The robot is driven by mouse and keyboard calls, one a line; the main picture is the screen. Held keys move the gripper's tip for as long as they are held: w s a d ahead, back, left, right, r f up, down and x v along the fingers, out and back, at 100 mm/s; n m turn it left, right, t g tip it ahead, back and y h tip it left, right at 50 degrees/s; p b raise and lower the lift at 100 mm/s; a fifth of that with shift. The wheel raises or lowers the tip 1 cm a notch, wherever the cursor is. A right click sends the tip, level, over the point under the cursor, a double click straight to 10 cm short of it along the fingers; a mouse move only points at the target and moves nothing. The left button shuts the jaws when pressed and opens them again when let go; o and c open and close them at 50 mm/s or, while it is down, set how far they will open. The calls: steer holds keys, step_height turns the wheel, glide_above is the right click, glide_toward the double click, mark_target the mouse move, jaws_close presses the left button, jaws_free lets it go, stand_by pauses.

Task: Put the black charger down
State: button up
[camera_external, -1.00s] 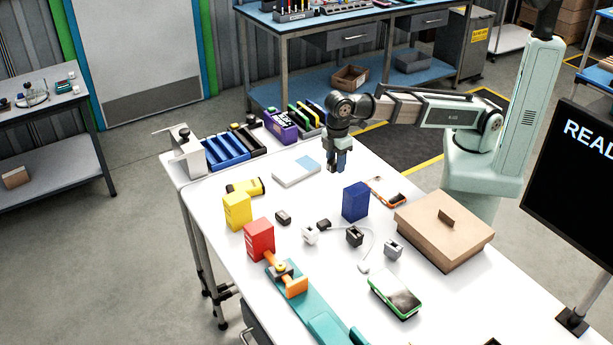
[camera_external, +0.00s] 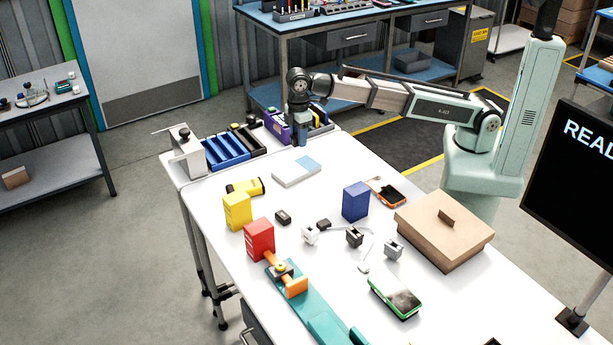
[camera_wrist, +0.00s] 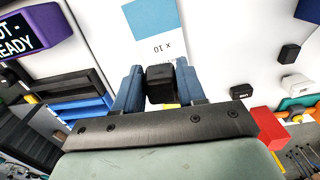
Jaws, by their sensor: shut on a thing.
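My gripper (camera_external: 300,139) is near the far edge of the white table, beside the purple sign. In the wrist view its blue fingers (camera_wrist: 156,88) are closed on the black charger (camera_wrist: 160,80), a small dark block between the fingertips. The charger seems held above the table; its height is hard to tell. In the external view the charger cannot be made out against the fingers. Other small black blocks lie on the table, one near the yellow carton (camera_external: 283,217) and one in the middle (camera_external: 354,237).
A white-and-blue card (camera_external: 297,172) lies in front of my gripper. Blue bins (camera_external: 226,150) and the purple sign (camera_external: 277,127) line the far edge. Yellow (camera_external: 237,211), red (camera_external: 259,239) and blue (camera_external: 356,201) cartons stand upright. A cardboard box (camera_external: 443,232) sits at right.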

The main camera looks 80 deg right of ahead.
mark_target(299, 167)
steer(key=shift+f, duration=4.8)
steer(key=shift+f, duration=0.15)
steer(key=o, duration=1.1)
steer(key=shift+c, duration=0.2)
step_height(299, 167, up, 12)
steer(key=shift+r, duration=0.15)
